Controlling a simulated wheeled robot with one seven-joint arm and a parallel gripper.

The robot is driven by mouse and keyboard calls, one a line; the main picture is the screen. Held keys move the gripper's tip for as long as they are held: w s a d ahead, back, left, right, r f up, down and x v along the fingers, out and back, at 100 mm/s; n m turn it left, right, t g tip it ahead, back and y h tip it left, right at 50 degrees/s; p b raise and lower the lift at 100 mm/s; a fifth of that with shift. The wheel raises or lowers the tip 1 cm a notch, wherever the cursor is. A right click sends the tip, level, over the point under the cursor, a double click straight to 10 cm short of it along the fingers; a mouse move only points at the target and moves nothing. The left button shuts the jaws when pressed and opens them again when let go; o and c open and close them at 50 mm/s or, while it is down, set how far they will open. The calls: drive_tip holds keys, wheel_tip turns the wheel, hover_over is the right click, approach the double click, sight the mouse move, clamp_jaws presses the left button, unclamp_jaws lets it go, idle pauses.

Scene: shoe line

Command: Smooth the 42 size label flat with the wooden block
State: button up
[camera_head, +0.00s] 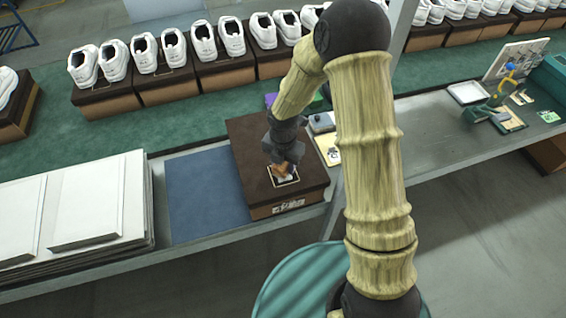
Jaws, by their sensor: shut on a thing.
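A dark brown shoe box (245,160) stands closed on the bench. A small label with a dark face and pale edge (295,180) lies on its lid, near the front right. Another white printed label (289,206) is on the box's front side. I cannot read the number 42 on either. My gripper (284,166) points down over the lid label, shut on a small orange-brown wooden block (281,171). The block is at the label and covers part of it. I cannot tell whether it touches the label.
A blue mat (205,195) lies left of the box, and stacked white boards (75,210) lie further left. White shoes on boxes line the green conveyor (130,117) behind. A white tray (467,93) and small tools stand at the right.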

sight(287, 182)
drive_tip(key=shift+f+b, duration=0.5)
drive_tip(key=shift+f, duration=0.35)
idle(0.3)
drive_tip(key=shift+s+d, duration=0.3)
drive_tip(key=shift+s, duration=0.7)
drive_tip(key=shift+s+d, duration=0.25)
drive_tip(key=shift+s, duration=0.75)
drive_tip(key=shift+f, duration=0.15)
drive_tip(key=shift+w+a, duration=0.1)
drive_tip(key=shift+w, duration=0.35)
drive_tip(key=shift+w+a+p, duration=0.25)
drive_tip(key=shift+w+p, duration=0.25)
drive_tip(key=shift+w, duration=0.3)
drive_tip(key=shift+w+a+p, duration=0.2)
drive_tip(key=shift+w+p, duration=0.3)
drive_tip(key=shift+w, duration=0.25)
wheel_tip(287, 182, up, 6)
drive_tip(key=p, duration=0.5)
drive_tip(key=shift+p, duration=0.4)
